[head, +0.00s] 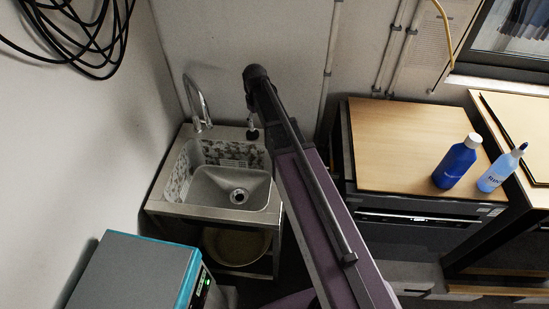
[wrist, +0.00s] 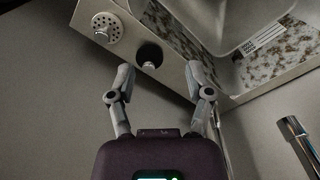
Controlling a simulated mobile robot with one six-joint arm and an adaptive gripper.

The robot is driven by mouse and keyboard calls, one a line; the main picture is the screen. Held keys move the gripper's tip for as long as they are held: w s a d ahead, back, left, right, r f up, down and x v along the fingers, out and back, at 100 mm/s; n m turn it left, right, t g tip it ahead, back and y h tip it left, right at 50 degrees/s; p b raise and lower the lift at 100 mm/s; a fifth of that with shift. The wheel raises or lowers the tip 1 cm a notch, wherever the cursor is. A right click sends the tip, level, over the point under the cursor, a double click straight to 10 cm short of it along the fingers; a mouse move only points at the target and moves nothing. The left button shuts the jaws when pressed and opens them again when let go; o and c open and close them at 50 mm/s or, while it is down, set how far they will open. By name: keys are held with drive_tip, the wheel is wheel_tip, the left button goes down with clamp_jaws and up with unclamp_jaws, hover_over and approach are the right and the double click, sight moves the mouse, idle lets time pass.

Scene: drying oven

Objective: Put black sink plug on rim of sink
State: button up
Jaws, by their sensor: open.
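The black sink plug (wrist: 149,54), a dark disc with a shiny metal knob, appears to lie on the flat metal rim of the sink (wrist: 176,72) in the wrist view. My gripper (wrist: 160,76) is open, with one fingertip on each side of the plug in the picture. The fingers look apart from the plug, and nothing is held. In the head view my arm reaches over the right back part of the sink (head: 180,210) and hides part of it.
A round perforated metal strainer (wrist: 107,27) sits on the rim beside the plug. A curved faucet (head: 200,108) stands at the back left. A wooden-topped cabinet (head: 400,140) with a blue bottle (head: 458,163) is right of my arm. A teal-edged device (head: 135,275) is front left.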

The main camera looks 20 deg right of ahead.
drive_tip(key=s+d+m, duration=0.1)
drive_tip(key=s+m, duration=0.3)
drive_tip(key=s, duration=1.6)
drive_tip(key=shift+c, duration=0.6)
drive_tip(key=shift+s, duration=0.15)
